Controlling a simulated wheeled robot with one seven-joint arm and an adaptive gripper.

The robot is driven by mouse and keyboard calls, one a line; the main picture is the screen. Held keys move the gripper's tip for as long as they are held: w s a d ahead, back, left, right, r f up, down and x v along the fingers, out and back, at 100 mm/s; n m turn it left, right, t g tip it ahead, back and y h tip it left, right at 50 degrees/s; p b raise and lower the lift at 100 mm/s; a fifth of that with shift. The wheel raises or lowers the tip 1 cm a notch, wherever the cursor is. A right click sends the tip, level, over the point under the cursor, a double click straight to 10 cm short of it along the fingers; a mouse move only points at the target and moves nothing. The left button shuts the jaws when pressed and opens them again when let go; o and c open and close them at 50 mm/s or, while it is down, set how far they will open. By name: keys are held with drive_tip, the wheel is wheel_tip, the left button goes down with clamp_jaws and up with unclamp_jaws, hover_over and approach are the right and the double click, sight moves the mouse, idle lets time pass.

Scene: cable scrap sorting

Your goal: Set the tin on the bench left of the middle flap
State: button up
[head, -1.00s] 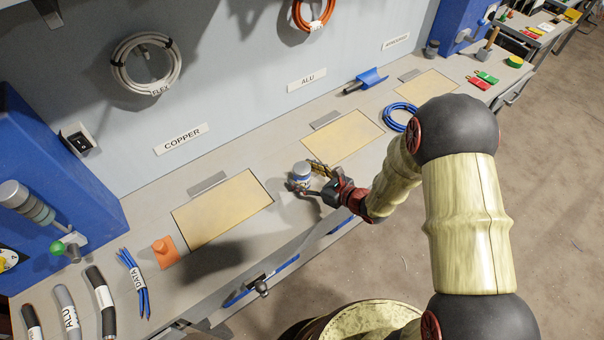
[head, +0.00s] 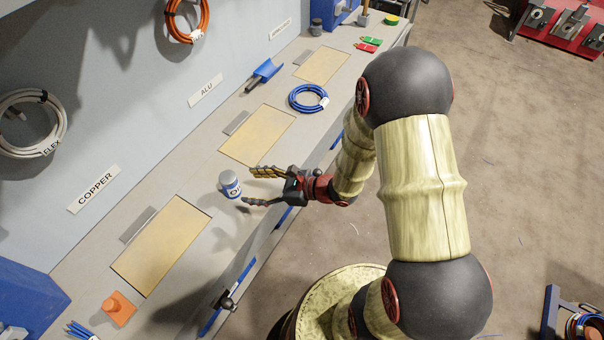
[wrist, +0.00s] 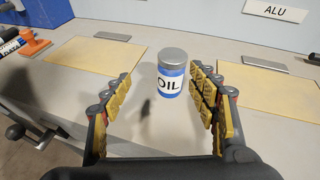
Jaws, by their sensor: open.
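The tin (head: 230,186) is a small can with a grey lid and a blue and white label reading OIL. It stands upright on the grey bench (head: 200,207), between the left flap and the middle flap (head: 258,135), so left of the middle flap. It also shows in the wrist view (wrist: 171,82), label towards me. My gripper (head: 248,186) is open, its yellow-padded fingers pointing at the tin. Nothing is held.
The left flap (head: 162,250) lies under the COPPER sign, with an orange block (head: 118,308) near it. A blue cable coil (head: 308,98) lies right of the middle flap, and a blue scoop (head: 264,74) behind. A black-knobbed lever (head: 226,302) juts from the bench front.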

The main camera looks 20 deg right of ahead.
drive_tip(key=s+a+r+n+g+h, duration=0.1)
drive_tip(key=s+a+r+n+g, duration=0.1)
drive_tip(key=s+r+n+g, duration=0.35)
drive_tip(key=s+a+r+n+g, duration=0.2)
drive_tip(key=s+a+r+n, duration=0.1)
drive_tip(key=s+r+n, duration=0.6)
drive_tip(key=s+d+r+n+t+h, duration=0.2)
drive_tip(key=d+r+n+h, duration=0.3)
drive_tip(key=d, duration=0.2)
drive_tip(key=s+d+r+n+t+h, duration=0.2)
drive_tip(key=d+r+n+h, duration=0.2)
drive_tip(key=d, duration=0.4)
drive_tip(key=shift+s+r+n+h, duration=0.35)
drive_tip(key=shift+r+n+h, duration=0.05)
drive_tip(key=shift+r+n, duration=0.5)
drive_tip(key=shift+c, duration=0.9)
